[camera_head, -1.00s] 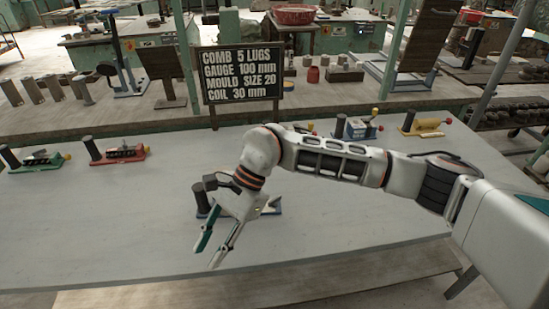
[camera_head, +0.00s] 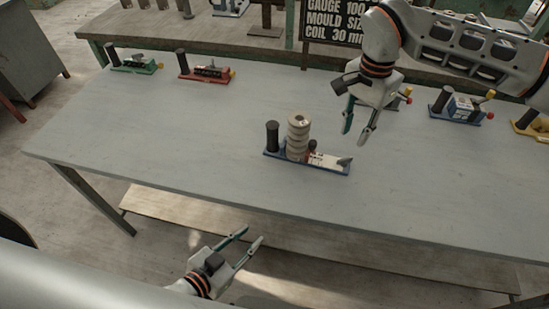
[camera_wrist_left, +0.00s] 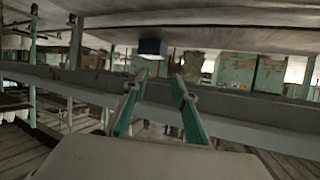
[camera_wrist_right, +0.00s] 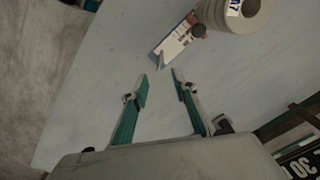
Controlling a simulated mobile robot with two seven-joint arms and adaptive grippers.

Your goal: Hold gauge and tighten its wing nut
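A blue-based device, which looks like the gauge (camera_head: 328,163), lies near the middle of the table. It has a black post (camera_head: 272,136), a stack of pale rings (camera_head: 297,138) and a small dark red knob. A grey piece at its right end (camera_head: 344,161) may be the wing nut. My right gripper (camera_head: 355,137) is open and empty, above and beyond the right end. The right wrist view shows the white plate (camera_wrist_right: 178,40) ahead of its fingers. My left gripper (camera_head: 250,237) is open and empty, low before the table's front edge.
Green (camera_head: 136,63), red (camera_head: 206,73), blue (camera_head: 460,107) and yellow (camera_head: 530,124) devices line the table's far side. A black sign (camera_head: 335,22) stands behind. The grey tabletop (camera_head: 190,130) is clear around the middle device. A lower wooden shelf (camera_head: 180,208) runs underneath.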

